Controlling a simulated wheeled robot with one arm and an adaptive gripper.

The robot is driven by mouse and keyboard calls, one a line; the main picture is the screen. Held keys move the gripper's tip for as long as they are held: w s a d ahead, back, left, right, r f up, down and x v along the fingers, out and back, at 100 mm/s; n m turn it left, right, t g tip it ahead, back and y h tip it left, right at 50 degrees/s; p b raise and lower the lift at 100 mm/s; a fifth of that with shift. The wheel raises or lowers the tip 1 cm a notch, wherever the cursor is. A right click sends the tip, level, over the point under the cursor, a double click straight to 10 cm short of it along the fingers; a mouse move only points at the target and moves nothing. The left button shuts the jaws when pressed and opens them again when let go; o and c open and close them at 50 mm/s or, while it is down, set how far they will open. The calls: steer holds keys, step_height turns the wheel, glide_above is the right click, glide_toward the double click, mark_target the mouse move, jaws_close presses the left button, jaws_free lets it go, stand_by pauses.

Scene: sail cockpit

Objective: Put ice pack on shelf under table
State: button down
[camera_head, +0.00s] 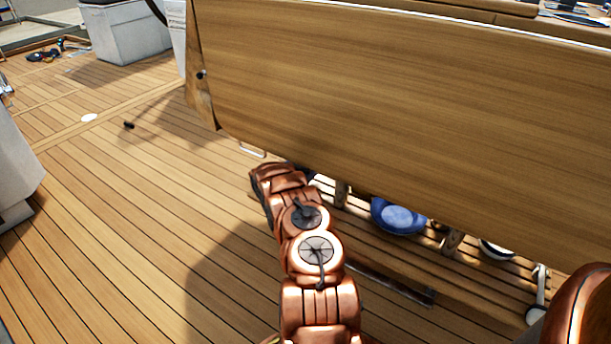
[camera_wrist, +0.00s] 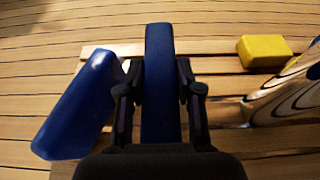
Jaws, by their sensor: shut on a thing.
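In the wrist view, my gripper (camera_wrist: 158,100) is shut on a thin blue slab, which I take to be the ice pack (camera_wrist: 159,45). It stands on edge between the fingers and reaches out past them. The slatted wooden shelf (camera_wrist: 212,47) lies below and around it in the wrist view; I cannot tell whether the pack touches it. In the head view, the table (camera_head: 400,100) is a large hanging wooden panel. The slatted shelf (camera_head: 370,232) shows under its lower edge. My arm reaches under there, and my gripper and the pack are hidden.
A second blue block (camera_wrist: 78,105) lies left of my gripper in the wrist view. A yellow block (camera_wrist: 264,51) and a shiny rounded object (camera_wrist: 285,95) are at the right. A blue round item (camera_head: 398,216) sits on the shelf. The deck (camera_head: 120,210) at left is mostly clear.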

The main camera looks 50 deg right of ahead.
step_height(320, 180, down, 4)
steer(key=shift+d+r+b, duration=0.15)
steer(key=shift+r+b, duration=0.05)
steer(key=shift+b, duration=0.95)
steer(key=shift+r, duration=0.1)
steer(key=c, duration=0.8)
jaws_free()
steer(key=shift+o, duration=0.2)
steer(key=p+v, duration=0.4)
steer(key=v, duration=0.8)
steer(key=shift+s, duration=0.1)
